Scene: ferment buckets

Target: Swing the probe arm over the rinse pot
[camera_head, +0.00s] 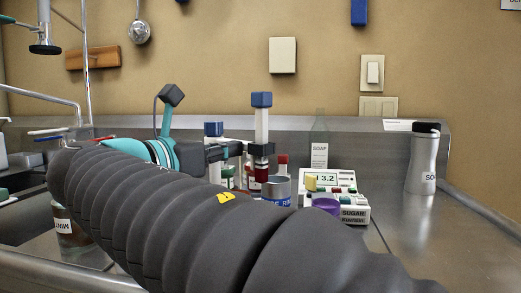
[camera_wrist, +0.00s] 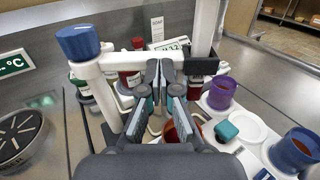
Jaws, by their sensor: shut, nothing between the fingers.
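The probe arm appears as a white bar (camera_wrist: 130,60) in the wrist view, running between a blue-capped white post (camera_wrist: 98,85) and a second white upright (camera_wrist: 206,30) with a dark clamp. In the head view this blue-capped upright (camera_head: 262,120) stands beyond my gripper (camera_head: 225,150). In the wrist view my gripper (camera_wrist: 160,78) is shut and empty, its tips close to the bar; I cannot tell whether they touch. The rinse pot (camera_head: 277,190), grey-blue with a partly hidden label, stands right of the gripper. A blue pot (camera_wrist: 295,150) at the wrist view's right looks like it.
A purple mug (camera_head: 325,206) and a meter reading 3.2 (camera_head: 328,182) stand right of the pot. A soap bottle (camera_head: 319,150) is behind. A reddish cup (camera_wrist: 182,128) lies under my fingers. Bare steel counter extends around the metal shaker (camera_head: 422,160).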

